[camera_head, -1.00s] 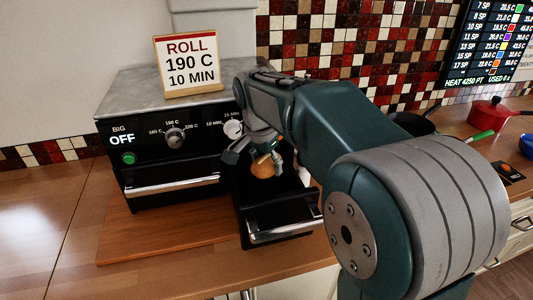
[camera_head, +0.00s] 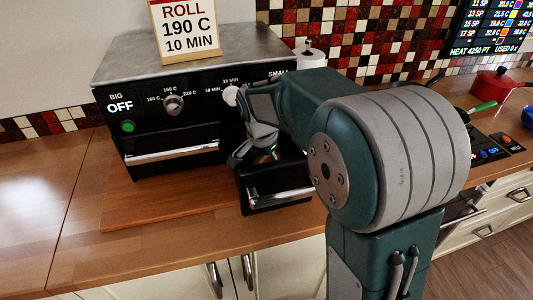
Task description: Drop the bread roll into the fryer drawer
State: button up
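The fryer drawer (camera_head: 247,196) is the black open drawer with a silver handle, pulled out at the lower right of the fryer (camera_head: 170,125). My gripper (camera_head: 255,158) points down at the drawer's opening, with its fingertips at or just inside the rim. A small tan patch of the bread roll (camera_head: 264,158) shows by the fingers. The rest of the roll is hidden behind the gripper and drawer wall. I cannot tell whether the fingers still grip the roll or whether it touches the drawer floor.
A sign (camera_head: 185,30) reading ROLL, 190 C, 10 MIN stands on the fryer top. The BIG side reads OFF, and its drawer (camera_head: 172,153) is shut. A wooden board (camera_head: 150,207) lies under the fryer. A red pot (camera_head: 495,84) stands at right. The left counter is clear.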

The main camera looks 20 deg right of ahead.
aim_at(269, 163)
jog(key=shift+f, duration=0.55)
jog(key=shift+f, duration=0.45)
jog(key=shift+s+f, duration=0.2)
jog(key=shift+f, duration=0.25)
jog(key=o, duration=1)
jog(key=shift+r, duration=0.1)
jog(key=r, duration=0.4)
jog(key=a+r, duration=0.1)
jog(key=r, duration=0.7)
jog(key=shift+s+a+r, duration=0.25)
jog(key=shift+a, duration=0.1)
